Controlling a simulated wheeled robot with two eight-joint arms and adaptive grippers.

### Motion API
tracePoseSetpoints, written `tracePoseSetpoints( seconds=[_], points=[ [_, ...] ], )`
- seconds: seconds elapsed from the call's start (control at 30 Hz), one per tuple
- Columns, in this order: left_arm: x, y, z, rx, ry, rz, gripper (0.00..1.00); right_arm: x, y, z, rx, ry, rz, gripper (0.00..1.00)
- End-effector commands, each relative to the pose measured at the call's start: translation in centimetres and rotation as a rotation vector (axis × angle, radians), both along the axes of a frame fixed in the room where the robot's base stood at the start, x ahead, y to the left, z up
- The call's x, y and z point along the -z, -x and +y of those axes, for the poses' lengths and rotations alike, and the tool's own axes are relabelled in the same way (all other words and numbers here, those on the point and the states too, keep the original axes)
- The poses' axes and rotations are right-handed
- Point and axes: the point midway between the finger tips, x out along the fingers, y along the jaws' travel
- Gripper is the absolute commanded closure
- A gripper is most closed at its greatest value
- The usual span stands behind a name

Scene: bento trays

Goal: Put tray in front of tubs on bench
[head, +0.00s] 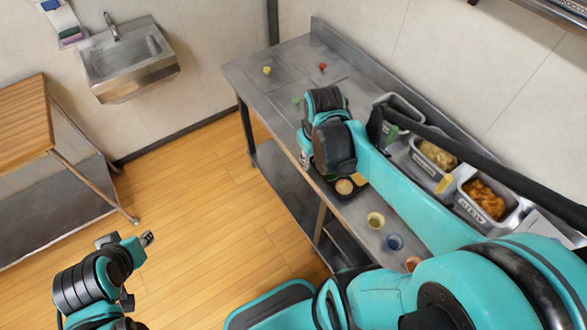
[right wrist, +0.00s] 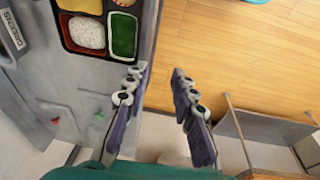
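The black bento tray (head: 359,179) lies on the bench (head: 262,88) near its front edge, partly hidden by my right arm in the head view. In the right wrist view the tray (right wrist: 108,53) is at the top left, with white, green, reddish and yellow food in its compartments. Metal tubs of food, including an orange one (head: 487,199) and a pale one (head: 436,154), stand along the back of the bench. My right gripper (right wrist: 158,88) is open and empty, apart from the tray, around the bench's front edge. My left gripper (head: 130,243) is over the floor, its opening unclear.
Yellow (head: 375,220), blue (head: 394,242) and orange (head: 412,263) cups stand along the front of the bench. Small yellow (head: 267,70), red (head: 322,67) and green items lie at its far end, with bare surface around them. A sink and wooden table stand away left.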

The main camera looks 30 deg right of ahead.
Motion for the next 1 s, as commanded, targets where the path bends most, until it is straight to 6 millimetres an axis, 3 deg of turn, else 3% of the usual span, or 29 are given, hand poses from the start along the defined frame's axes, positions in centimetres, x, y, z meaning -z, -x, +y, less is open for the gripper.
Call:
tracePoseSetpoints(
  seconds=[0.03, 0.2, 0.4, 1.0],
  points=[
    [0.0, 0.0, 0.0, 0.0, 0.0, 0.0, 0.68, -0.8, 0.6, 2.0, -0.003, 0.004, -0.059, 0.74],
    [0.0, 0.0, 0.0, 0.0, 0.0, 0.0, 0.68, -2.7, 1.7, 6.7, 0.017, -0.02, -0.26, 0.74],
    [0.0, 0.0, 0.0, 0.0, 0.0, 0.0, 0.68, -3.5, 2.8, 9.9, 0.032, -0.071, -0.406, 0.74],
    [0.8, 0.0, 0.0, 0.0, 0.0, 0.0, 0.68, -3.0, 2.9, 10.5, 0.038, -0.087, -0.438, 0.74]
  ],
)
